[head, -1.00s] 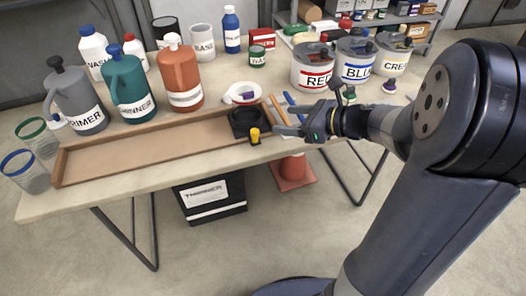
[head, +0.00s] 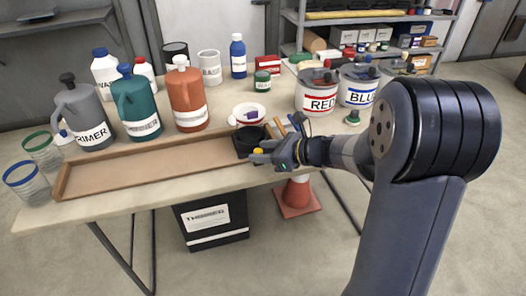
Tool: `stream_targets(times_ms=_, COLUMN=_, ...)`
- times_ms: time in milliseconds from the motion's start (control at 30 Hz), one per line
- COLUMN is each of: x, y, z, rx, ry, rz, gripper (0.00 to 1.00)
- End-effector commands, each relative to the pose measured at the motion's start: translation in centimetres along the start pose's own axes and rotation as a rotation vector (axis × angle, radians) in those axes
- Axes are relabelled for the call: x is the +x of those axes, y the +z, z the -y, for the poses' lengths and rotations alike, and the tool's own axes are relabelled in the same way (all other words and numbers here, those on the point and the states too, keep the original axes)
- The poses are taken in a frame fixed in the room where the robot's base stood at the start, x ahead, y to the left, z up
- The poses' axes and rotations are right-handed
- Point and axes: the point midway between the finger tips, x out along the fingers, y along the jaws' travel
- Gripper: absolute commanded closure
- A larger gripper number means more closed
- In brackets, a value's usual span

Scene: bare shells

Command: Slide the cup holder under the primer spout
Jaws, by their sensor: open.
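The cup holder (head: 247,139) is a black block with a round opening and a yellow knob (head: 258,151) at its front. It sits at the right end of a long wooden tray (head: 150,166). The grey PRIMER jug (head: 84,118) stands behind the tray's left end, its pale spout (head: 62,137) low on its left side. My gripper (head: 258,158) is open at the front right of the cup holder, its fingertips close to the yellow knob. I cannot tell whether they touch it or stand around it.
A teal THINNER jug (head: 137,105) and an orange jug (head: 187,97) stand behind the tray. Two glasses, green-rimmed (head: 42,152) and blue-rimmed (head: 27,182), stand left of it. The tray left of the cup holder is empty.

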Motion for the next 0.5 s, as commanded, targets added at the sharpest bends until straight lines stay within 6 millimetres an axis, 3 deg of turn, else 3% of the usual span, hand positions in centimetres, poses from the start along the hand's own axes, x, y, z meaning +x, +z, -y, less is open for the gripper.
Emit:
stream_targets(times_ms=300, x=0.36, y=0.04, z=-0.01, rx=-0.001, ry=0.0, rz=0.0, gripper=0.55)
stream_targets(times_ms=500, x=0.34, y=0.03, z=-0.01, rx=0.0, ry=0.0, rz=0.0, gripper=0.71)
